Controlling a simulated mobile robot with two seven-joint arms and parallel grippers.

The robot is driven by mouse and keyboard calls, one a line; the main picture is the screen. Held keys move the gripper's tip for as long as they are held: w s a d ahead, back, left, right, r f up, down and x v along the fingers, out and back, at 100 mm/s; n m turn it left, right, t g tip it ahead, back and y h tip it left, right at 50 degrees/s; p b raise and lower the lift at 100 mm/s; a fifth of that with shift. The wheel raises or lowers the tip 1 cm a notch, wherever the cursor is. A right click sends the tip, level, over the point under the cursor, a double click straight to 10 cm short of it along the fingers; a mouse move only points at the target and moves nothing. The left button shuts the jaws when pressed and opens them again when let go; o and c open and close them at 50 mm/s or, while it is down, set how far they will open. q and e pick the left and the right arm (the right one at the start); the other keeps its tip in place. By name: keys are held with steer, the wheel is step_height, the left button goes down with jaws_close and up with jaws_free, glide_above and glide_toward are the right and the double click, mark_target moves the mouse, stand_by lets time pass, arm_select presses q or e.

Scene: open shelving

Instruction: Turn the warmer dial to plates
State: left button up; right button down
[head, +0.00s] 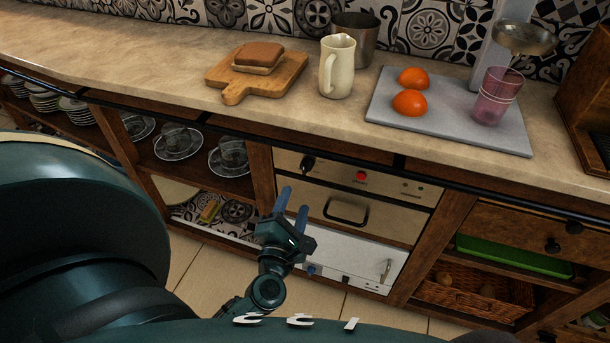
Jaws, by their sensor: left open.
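The built-in appliance under the counter has a beige upper panel (335,172) with a black knob (308,163) and a red button (361,176). Below is a beige front with a dark handle (346,211). Lowest is a white drawer front (365,262) with small dark controls (345,280) at lower left and a metal handle (386,270) at right. I cannot read any dial marking or tell which control is the warmer dial. My left gripper (292,200) is open and empty, in front of the appliance's left side. Its body hides part of the white front. My right gripper is out of view.
The counter (150,60) above holds a cutting board (236,91) with bread, a cream jug (337,68), and a grey tray (450,127) with oranges and a pink glass. Shelves with plates and glasses lie left. A wicker basket (465,293) sits in the right shelf.

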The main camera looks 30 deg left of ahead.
mark_target(305, 172)
arm_select(q)
steer(key=x, duration=0.9)
steer(key=shift+w+a, duration=0.15)
steer(key=shift+w, duration=0.2)
steer(key=c, duration=0.9)
steer(key=shift+c, duration=0.3)
